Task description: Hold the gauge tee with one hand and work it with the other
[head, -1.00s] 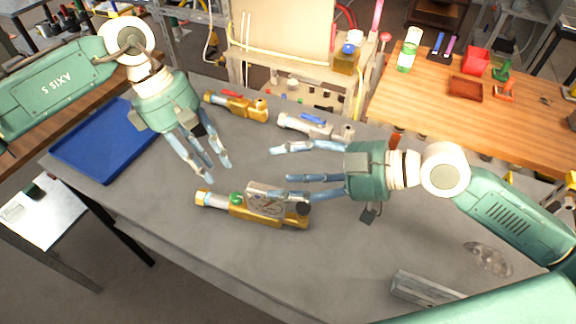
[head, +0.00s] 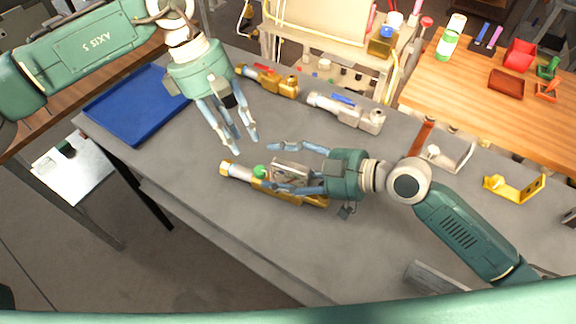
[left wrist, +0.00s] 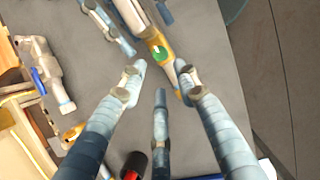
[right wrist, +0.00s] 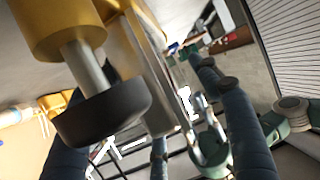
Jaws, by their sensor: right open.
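The gauge tee (head: 258,184) lies on the grey table, a brass body with a pale end at left, a green button and a boxy gauge face. My right gripper (head: 275,168) is open at its right part, one finger in front of the gauge and another behind it. In the right wrist view, a brass stem with a black knob (right wrist: 105,110) is very close to the camera. My left gripper (head: 243,147) is open and empty above the table, just behind the tee's pale end. In the left wrist view, the tee's green button (left wrist: 158,50) shows beyond its spread fingers (left wrist: 160,85).
A blue tray (head: 135,112) is at the left. A metal bar (head: 432,279) lies at the front right. The table in front of the tee is clear.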

